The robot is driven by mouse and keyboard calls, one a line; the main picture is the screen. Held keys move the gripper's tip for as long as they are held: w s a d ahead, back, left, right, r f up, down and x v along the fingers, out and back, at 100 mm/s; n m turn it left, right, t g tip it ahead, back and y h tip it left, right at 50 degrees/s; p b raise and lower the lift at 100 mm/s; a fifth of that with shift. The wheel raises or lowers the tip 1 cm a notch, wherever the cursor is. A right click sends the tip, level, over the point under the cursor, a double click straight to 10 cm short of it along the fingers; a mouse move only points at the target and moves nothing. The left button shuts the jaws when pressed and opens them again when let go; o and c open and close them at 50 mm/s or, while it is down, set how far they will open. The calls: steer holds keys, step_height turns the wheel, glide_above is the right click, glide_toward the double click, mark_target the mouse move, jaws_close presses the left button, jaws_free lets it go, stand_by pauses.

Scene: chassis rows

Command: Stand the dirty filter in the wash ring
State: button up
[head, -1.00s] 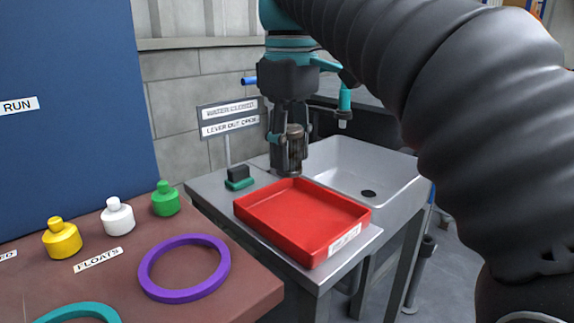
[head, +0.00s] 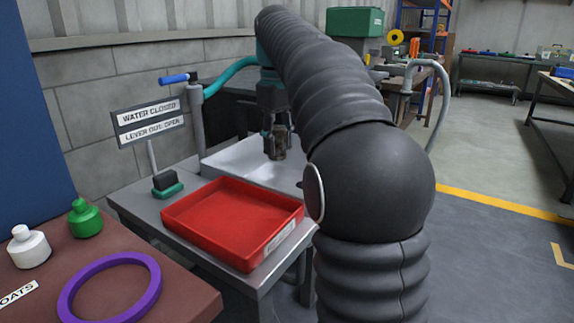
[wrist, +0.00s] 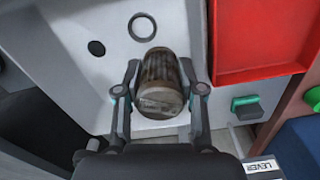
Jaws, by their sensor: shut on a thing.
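The dirty filter (head: 279,144) is a brown-grey cylinder between the fingers of my gripper (head: 277,126), over the white sink (head: 232,160) in the head view. In the wrist view my gripper (wrist: 159,66) is shut on the filter (wrist: 160,82), with a finger on each side of it. A grey ring (wrist: 142,27), which looks like the wash ring, shows on the sink floor just beyond the filter's far end. The filter is close to its near edge in the picture. The height of the filter above the floor is hard to tell.
A dark round drain (wrist: 96,48) lies left of the ring. A red tray (head: 232,218) stands beside the sink. Behind are a blue lever (head: 174,78) and a "WATER CLOSED" sign (head: 148,122). A purple ring (head: 110,287) and floats lie on the brown bench.

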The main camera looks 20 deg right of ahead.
steer(key=d+f+b, duration=0.1)
steer(key=f, duration=0.3)
steer(key=w+d+f+b, duration=0.1)
steer(key=f, duration=0.3)
steer(key=w+d+f+b, duration=0.1)
steer(key=f+b, duration=0.1)
steer(key=f, duration=0.2)
steer(key=shift+w+f, duration=0.15)
steer(key=shift+w, duration=0.05)
steer(key=shift+s+p, duration=0.1)
steer(key=shift+p, duration=0.4)
stand_by(1.0)
steer(key=shift+f+b, duration=0.7)
steer(key=shift+f, duration=0.75)
steer(key=o, duration=1.2)
steer(key=shift+r, duration=0.1)
